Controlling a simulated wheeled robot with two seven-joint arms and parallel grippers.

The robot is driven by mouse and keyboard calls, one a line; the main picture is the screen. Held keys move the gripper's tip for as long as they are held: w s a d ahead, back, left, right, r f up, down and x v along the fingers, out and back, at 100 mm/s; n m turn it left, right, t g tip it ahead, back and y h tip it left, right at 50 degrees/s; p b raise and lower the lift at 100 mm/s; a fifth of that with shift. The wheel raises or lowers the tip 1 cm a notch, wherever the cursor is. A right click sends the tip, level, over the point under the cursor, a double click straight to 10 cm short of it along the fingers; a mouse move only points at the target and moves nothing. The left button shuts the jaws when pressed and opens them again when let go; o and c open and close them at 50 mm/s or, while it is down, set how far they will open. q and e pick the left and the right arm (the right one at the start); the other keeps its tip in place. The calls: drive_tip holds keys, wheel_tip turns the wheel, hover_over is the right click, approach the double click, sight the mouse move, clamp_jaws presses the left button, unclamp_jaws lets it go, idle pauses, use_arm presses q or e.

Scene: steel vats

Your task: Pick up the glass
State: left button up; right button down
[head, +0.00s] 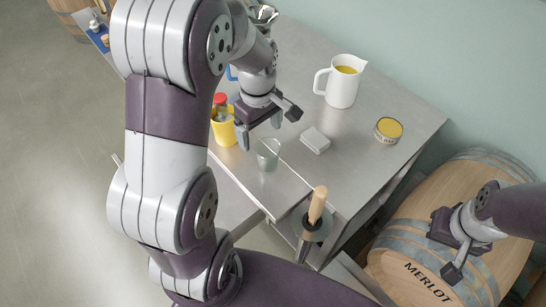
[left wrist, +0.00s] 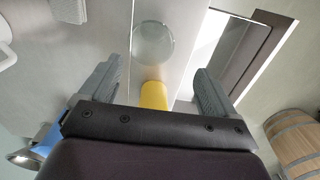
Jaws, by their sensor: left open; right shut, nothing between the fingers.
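The clear glass (head: 267,154) stands upright near the front edge of the steel table. In the left wrist view its round outline (left wrist: 153,43) shows above the space between my fingers. My left gripper (head: 261,132) is open and empty, close to the glass and just behind it in the head view. Its two fingers (left wrist: 157,72) are spread wide in the left wrist view, with the glass beyond their tips. I cannot tell the exact gap. My right gripper (head: 448,246) is shut and empty, over the barrel at the right.
A yellow container with a red top (head: 223,127) stands left of the glass. A white block (head: 315,140), a white jug (head: 342,82) and a round tin (head: 388,130) are to its right. A wooden-handled tool (head: 317,207) rises at the table's front. A Merlot barrel (head: 415,285) stands right.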

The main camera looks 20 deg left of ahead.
sight(268, 158)
use_arm(q)
drive_tip(key=f, duration=0.3)
drive_tip(key=f+p, duration=0.1)
drive_tip(key=f, duration=0.3)
drive_tip(key=w+d+f, duration=0.1)
drive_tip(key=f, duration=0.3)
drive_tip(key=shift+d+f, duration=0.1)
drive_tip(key=shift+f, duration=0.15)
drive_tip(key=shift+w+d+f, duration=0.1)
drive_tip(key=shift+f, duration=0.05)
drive_tip(key=c, duration=1.2)
